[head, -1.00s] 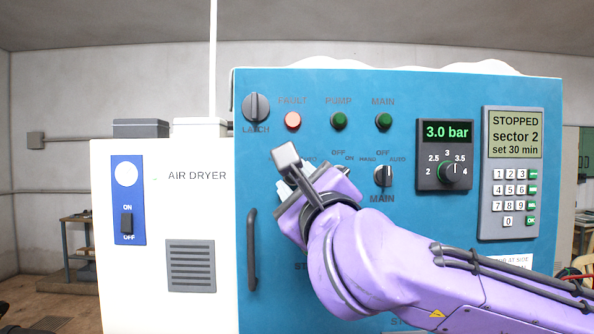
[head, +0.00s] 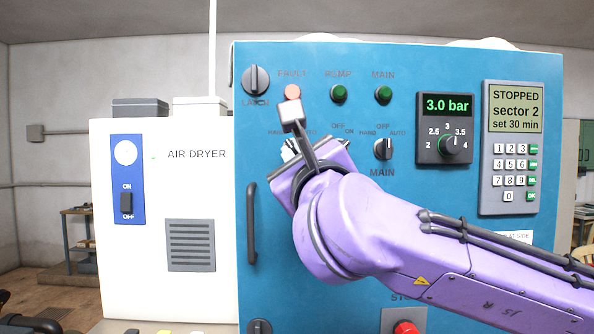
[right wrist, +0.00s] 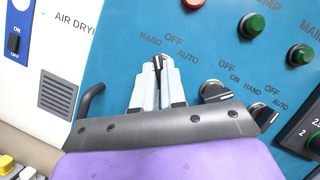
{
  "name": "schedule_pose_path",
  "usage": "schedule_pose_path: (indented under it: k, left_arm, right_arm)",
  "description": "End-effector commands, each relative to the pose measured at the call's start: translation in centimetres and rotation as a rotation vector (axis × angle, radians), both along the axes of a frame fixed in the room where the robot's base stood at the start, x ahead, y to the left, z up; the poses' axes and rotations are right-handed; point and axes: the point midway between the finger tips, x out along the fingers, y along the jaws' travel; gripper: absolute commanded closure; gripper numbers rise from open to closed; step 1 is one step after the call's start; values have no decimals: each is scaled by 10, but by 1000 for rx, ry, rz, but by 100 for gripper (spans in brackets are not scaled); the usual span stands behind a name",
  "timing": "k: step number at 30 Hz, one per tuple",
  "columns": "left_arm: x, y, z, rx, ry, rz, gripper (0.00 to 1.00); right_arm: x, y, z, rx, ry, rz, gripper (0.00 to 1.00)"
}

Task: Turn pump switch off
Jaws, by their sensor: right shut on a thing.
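My right gripper (head: 290,150) is at the blue panel (head: 400,85), below the red fault lamp (head: 292,92). In the right wrist view its two pale fingers (right wrist: 158,88) are shut on a black selector knob (right wrist: 158,62) marked HAND, OFF, AUTO. Only the knob's top shows between the fingers, so its setting is unclear. To its right is an OFF/ON switch (right wrist: 214,92), partly behind my gripper; my wrist hides it in the head view. The names under both are hidden, so I cannot tell which is the pump switch. My left gripper is not in view.
The main selector (head: 383,148) is right of my wrist. The green pump lamp (head: 338,93) is above it to the left. A dark door handle (head: 251,224) stands left of my arm. A red stop button (head: 405,328) is below the forearm. The air dryer (head: 190,205) stands left.

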Motion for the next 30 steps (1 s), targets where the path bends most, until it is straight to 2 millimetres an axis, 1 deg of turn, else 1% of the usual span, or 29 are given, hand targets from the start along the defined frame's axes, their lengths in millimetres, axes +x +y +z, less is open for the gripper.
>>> schedule_pose_path:
  k: [1,3,6,12,21,30]
  left_arm:
    - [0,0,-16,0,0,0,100]
    - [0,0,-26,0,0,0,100]
    - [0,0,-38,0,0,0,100]
    - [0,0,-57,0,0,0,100]
    - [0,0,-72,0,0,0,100]
    - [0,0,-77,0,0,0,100]
  right_arm:
    - [-1,0,-6,40,-5,-2,100]
    - [0,0,-7,99,-6,-3,100]
    - [-1,1,-6,186,-6,-2,100]
    - [-1,3,-5,349,-4,-2,100]
    - [-1,4,-2,523,-5,-1,100]
    - [0,4,0,597,-4,-2,100]
